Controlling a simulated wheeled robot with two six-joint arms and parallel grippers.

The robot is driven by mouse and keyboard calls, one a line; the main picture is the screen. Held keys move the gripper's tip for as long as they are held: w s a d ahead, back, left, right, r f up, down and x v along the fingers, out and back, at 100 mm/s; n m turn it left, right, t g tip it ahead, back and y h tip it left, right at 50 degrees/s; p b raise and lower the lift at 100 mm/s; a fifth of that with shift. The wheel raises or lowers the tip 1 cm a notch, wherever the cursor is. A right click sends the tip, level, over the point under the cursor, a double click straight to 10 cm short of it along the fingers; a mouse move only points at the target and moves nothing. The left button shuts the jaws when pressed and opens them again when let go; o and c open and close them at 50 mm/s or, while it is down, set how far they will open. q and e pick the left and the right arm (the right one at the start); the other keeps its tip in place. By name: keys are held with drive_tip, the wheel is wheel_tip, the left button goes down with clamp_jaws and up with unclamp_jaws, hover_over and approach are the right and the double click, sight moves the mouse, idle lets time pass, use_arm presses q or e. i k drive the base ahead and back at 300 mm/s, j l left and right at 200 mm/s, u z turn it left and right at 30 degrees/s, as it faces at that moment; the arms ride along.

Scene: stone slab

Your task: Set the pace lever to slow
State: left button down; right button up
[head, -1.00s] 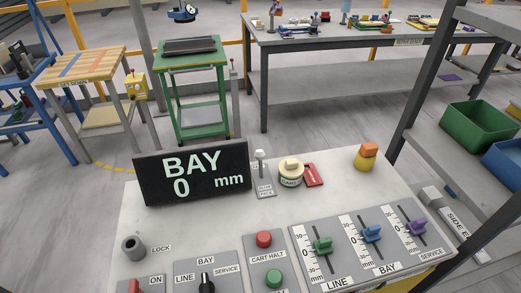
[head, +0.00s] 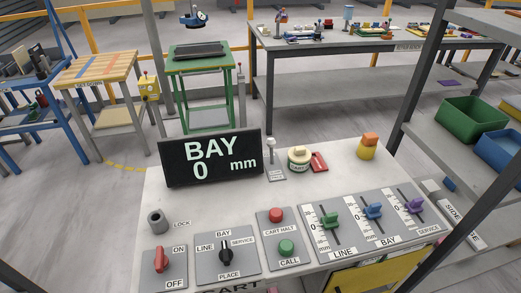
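A small lever with a white knob (head: 271,146) stands on the console behind the row of panels, just right of the BAY display. It looks roughly upright. A small grey label plate (head: 277,174) lies at its foot; its lettering is too small to read surely now. I take this as the pace lever, but cannot tell which setting it is in. Neither of my grippers is in view.
The black display (head: 210,158) reads BAY 0 mm. A round cream-topped part (head: 299,160) and a red tag (head: 319,162) sit close right of the lever. Switches, buttons and the green slider (head: 331,221) fill the console's front. Bare console lies around the orange-topped yellow cylinder (head: 368,147).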

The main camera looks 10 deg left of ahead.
sight(271, 142)
drive_tip(key=k+j+z, duration=0.4)
drive_tip(key=j, duration=0.15)
drive_tip(key=k+j+z, duration=0.3)
drive_tip(key=j+z, duration=0.5)
drive_tip(key=j, duration=0.4)
drive_tip(key=j+z, duration=0.4)
drive_tip(key=j, duration=0.4)
drive_tip(key=k+j+z, duration=0.1)
drive_tip(key=j+z, duration=0.25)
drive_tip(key=j, duration=0.4)
drive_tip(key=j+z, duration=0.3)
drive_tip(key=j, duration=1.2)
